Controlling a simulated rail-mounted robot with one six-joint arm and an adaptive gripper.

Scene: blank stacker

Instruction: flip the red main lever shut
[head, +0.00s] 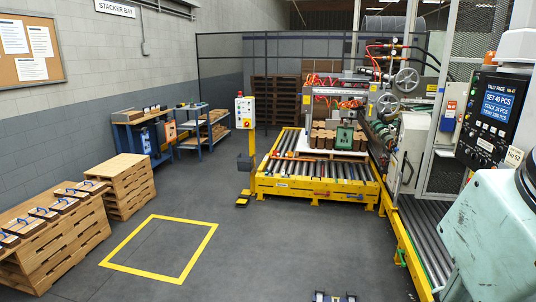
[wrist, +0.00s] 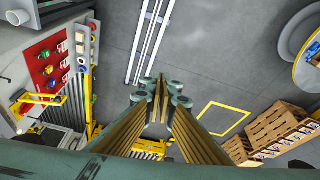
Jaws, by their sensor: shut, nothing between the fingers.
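I cannot pick out the red main lever for sure in either view. Small red fittings (head: 376,47) show on the pipes at the top of the stacker machine (head: 350,88) in the head view. In the wrist view a red panel (wrist: 52,70) with several coloured handles hangs at the left, well apart from my gripper. My gripper (wrist: 162,84) is shut and empty, with its fingertips together over open grey floor.
A yellow-framed roller conveyor (head: 318,188) carries a pallet of brown blanks. A display panel (head: 495,108) and mesh guards stand at the right. Wooden pallets (head: 125,180) and a workbench (head: 140,125) line the left wall. The yellow floor square (head: 160,272) is empty.

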